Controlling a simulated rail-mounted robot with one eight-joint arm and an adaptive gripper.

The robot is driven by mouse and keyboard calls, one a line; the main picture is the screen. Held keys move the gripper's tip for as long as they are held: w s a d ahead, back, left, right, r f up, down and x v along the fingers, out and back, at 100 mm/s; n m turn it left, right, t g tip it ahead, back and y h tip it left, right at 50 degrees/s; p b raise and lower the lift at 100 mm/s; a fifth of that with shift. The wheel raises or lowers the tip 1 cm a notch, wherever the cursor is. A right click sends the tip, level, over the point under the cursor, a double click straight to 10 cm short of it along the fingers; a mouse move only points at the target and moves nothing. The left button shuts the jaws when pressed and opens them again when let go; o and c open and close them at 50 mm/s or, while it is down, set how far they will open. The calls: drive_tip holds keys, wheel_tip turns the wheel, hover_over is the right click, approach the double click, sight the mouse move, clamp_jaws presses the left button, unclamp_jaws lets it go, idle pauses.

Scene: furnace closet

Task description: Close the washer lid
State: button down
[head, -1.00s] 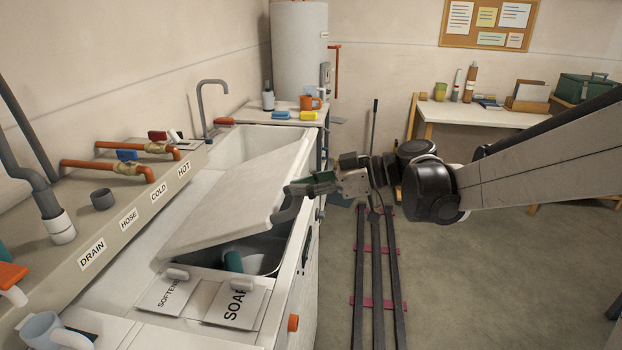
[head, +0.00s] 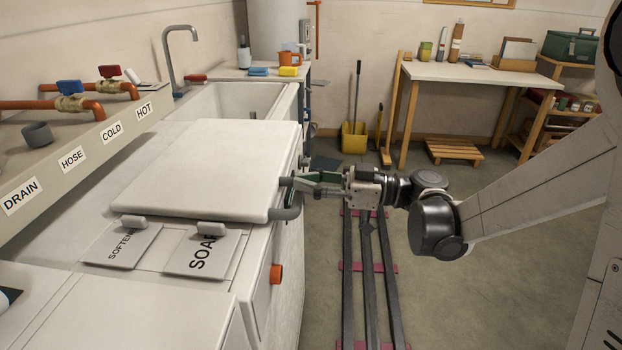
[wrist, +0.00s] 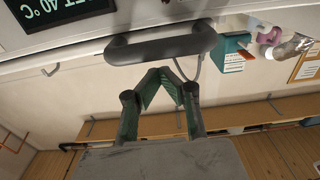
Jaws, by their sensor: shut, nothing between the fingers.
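The white washer lid (head: 210,165) lies flat over the washer top in the head view, and the tub opening is hidden beneath it. A dark grey curved handle (head: 289,212) shows at its front right corner. My gripper (head: 286,183) is at the lid's right edge, near the handle, fingers pointing left. In the wrist view my gripper (wrist: 165,74) has its green-sided fingers meeting at the tips, with nothing between them. The dark handle bar (wrist: 160,45) is just beyond the tips there. I cannot tell whether the fingers touch the handle or the lid.
Softener and soap flaps (head: 205,250) lie in front of the lid. A ledge with labelled valves (head: 80,150) runs along the left. A sink (head: 240,100) is behind the washer. Dark floor rails (head: 370,280) run right of it. A workbench (head: 470,75) stands at the back right.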

drive_tip(key=shift+a+r+p, duration=0.2)
drive_tip(key=shift+r+p, duration=0.5)
drive_tip(key=shift+r, duration=0.3)
drive_tip(key=shift+a+r+p, duration=0.15)
drive_tip(key=shift+r+p, duration=0.5)
drive_tip(key=shift+r, duration=0.35)
drive_tip(key=d+f+p, duration=0.1)
drive_tip(key=d, duration=0.9)
drive_tip(key=s+d+r+m+t+h+p, duration=0.1)
drive_tip(key=s+d+m+t+h+p, duration=0.55)
drive_tip(key=s+d+m+h, duration=0.95)
wheel_tip(320, 180, down, 18)
drive_tip(key=s+a+m+h+b, duration=0.1)
drive_tip(key=s+h+b, duration=0.1)
drive_tip(key=b, duration=1.6)
drive_tip(key=shift+a+f+h, duration=0.2)
drive_tip(key=shift+a+h, duration=0.1)
